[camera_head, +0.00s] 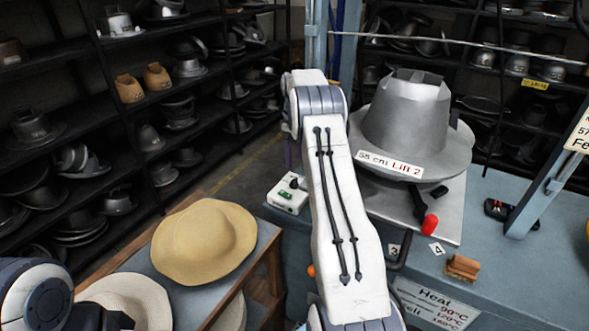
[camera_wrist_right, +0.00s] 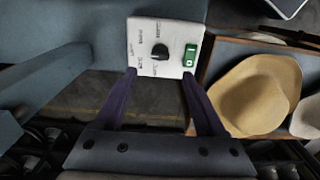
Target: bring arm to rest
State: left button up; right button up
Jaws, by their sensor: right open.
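My right arm (camera_head: 340,200) reaches up through the middle of the head view and hides most of its own gripper. In the right wrist view the right gripper (camera_wrist_right: 159,74) is open, with two dark purple fingers and nothing between them. Its fingertips show at the near edge of a white control box with a black knob and a green switch (camera_wrist_right: 165,47); I cannot tell the gap. The box also shows in the head view (camera_head: 288,196), left of my arm. Part of my left arm shows at the lower left; its gripper is not visible.
The metal hat press (camera_head: 415,125), labelled "55 cm Lift 2", stands right of my arm on the blue bench (camera_head: 500,270). A red-knobbed lever (camera_head: 430,224) and a wooden brush (camera_head: 463,267) are near it. A tan hat (camera_head: 203,242) lies on the left side table.

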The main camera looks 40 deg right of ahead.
jog(key=shift+r, duration=0.7)
